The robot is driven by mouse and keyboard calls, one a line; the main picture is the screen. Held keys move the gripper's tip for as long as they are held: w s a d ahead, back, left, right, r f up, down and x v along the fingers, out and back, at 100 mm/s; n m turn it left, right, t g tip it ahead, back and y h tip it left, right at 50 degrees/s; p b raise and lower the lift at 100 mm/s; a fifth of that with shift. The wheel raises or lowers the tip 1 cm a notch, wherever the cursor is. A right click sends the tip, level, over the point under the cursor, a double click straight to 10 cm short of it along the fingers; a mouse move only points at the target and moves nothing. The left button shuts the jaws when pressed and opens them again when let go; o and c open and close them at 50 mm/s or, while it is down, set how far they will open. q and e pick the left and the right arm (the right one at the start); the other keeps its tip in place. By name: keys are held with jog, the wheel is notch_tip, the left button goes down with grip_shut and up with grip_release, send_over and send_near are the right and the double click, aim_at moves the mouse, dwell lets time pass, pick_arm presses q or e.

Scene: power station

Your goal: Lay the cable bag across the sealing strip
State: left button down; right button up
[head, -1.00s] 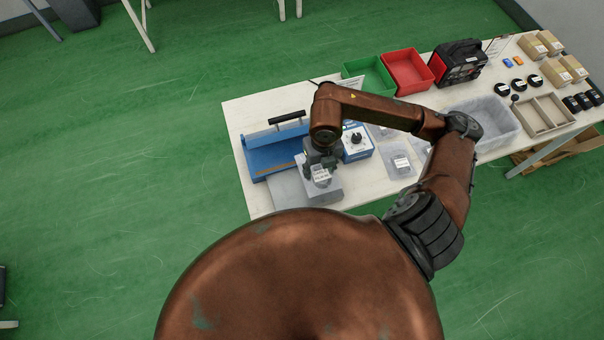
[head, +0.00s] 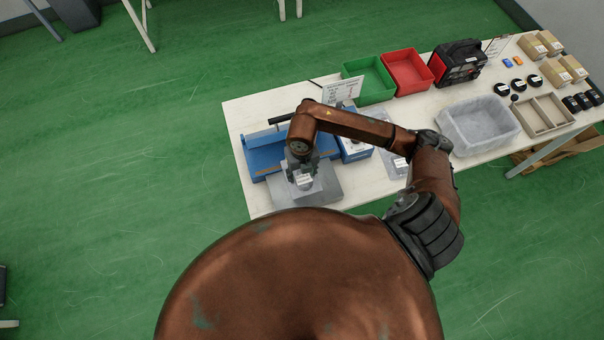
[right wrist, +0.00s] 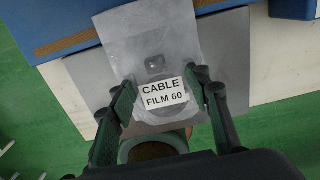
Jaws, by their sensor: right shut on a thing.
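The cable bag (right wrist: 150,45) is a clear pouch with a white label reading "CABLE FILM 60". My right gripper (right wrist: 160,88) is shut on it. In the head view, this gripper (head: 301,178) is over the grey plate in front of the blue sealer (head: 262,156). The sealing strip (head: 268,172) is the brown line along the sealer; it also shows in the right wrist view (right wrist: 72,41). There, the bag's far end overlaps the strip's line; I cannot tell whether it touches. The arm hides part of the sealer. My left gripper is not in view.
A grey plate (head: 325,192) lies before the sealer, near the table's front-left edge. A blue-and-white box (head: 356,150) stands right of the arm. Green (head: 368,82) and red bins (head: 407,73) stand behind. A grey tub (head: 478,124) is farther right.

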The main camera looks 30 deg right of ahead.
aim_at(302, 176)
jog(key=shift+f, duration=0.15)
jog(key=o, duration=1.2)
jog(key=shift+c, duration=0.2)
jog(key=shift+r, duration=0.45)
notch_tip(302, 176, up, 12)
jog(key=shift+f, duration=0.25)
jog(key=shift+a, duration=0.1)
